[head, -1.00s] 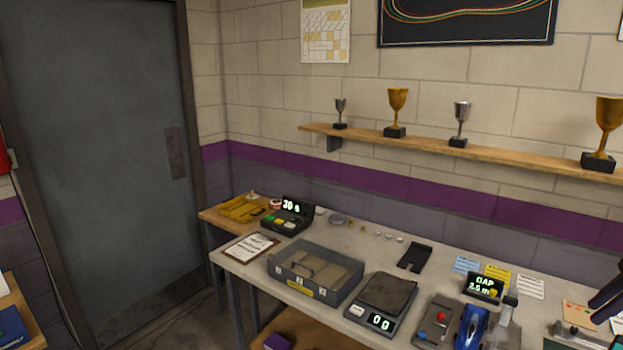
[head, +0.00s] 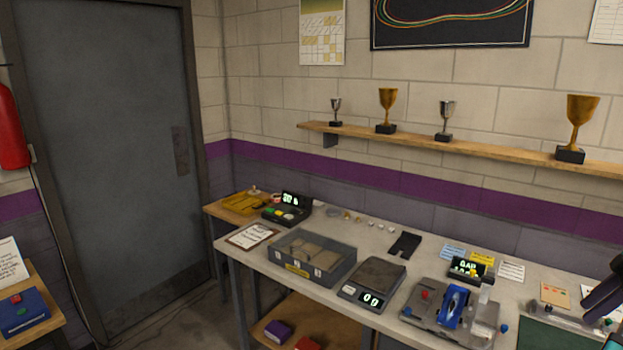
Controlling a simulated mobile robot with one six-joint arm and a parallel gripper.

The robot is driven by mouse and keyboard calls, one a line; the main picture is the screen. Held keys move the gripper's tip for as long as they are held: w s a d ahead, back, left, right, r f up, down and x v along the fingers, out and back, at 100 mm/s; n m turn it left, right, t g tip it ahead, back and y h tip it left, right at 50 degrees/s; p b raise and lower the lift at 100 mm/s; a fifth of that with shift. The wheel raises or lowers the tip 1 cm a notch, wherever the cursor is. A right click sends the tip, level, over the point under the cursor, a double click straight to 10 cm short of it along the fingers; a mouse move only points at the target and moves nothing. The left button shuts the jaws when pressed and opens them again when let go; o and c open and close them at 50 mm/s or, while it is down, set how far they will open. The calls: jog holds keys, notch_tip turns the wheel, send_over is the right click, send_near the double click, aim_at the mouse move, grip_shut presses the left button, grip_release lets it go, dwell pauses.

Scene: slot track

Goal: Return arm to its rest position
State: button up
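My gripper (head: 603,292) shows only in part at the right edge of the head view, as dark fingers above the right end of the workbench (head: 390,318). The rest of my arm is mostly out of the picture. I cannot tell how far apart the fingers are, and I see nothing held between them. A green mat (head: 550,338) lies on the bench below it.
A blue car (head: 453,305) sits on a grey fixture on the bench. A scale (head: 372,280), a clear-walled box (head: 312,258) and a timer (head: 287,210) stand to its left. Trophies line the shelf (head: 470,148) above. Floor shows by the door (head: 105,150).

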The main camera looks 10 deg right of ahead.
jog(key=w+a+f+m+g, duration=0.1)
jog(key=w+a+f+m, duration=0.1)
jog(key=w+a+f, duration=0.6)
jog(key=w+a+f+m+g, duration=0.1)
jog(key=w+a+f, duration=0.4)
jog(key=a, duration=0.4)
jog(key=w+a+f+m, duration=0.2)
jog(key=w+a+f, duration=0.3)
jog(key=a+f, duration=0.35)
jog(key=s+a+f+m+h, duration=0.1)
jog(key=s+a+f, duration=0.1)
jog(key=a+f, duration=0.65)
jog(key=s+a+f+m+g+h, duration=0.15)
jog(key=a+f, duration=0.25)
jog(key=a, duration=1)
jog(key=s+a+f+m+h, duration=0.15)
jog(key=a+f, duration=0.45)
jog(key=a, duration=0.6)
jog(key=s+f+g+b, duration=0.5)
jog(key=s+f+b, duration=0.5)
jog(key=s+f, duration=1.5)
notch_tip(320, 180, down, 2)
jog(key=shift+s+d+f+y, duration=0.25)
jog(key=shift+s+d+y, duration=0.1)
jog(key=shift+d+y, duration=0.05)
jog(key=shift+d+g, duration=0.1)
jog(key=shift+g, duration=0.15)
jog(key=shift+c, duration=0.5)
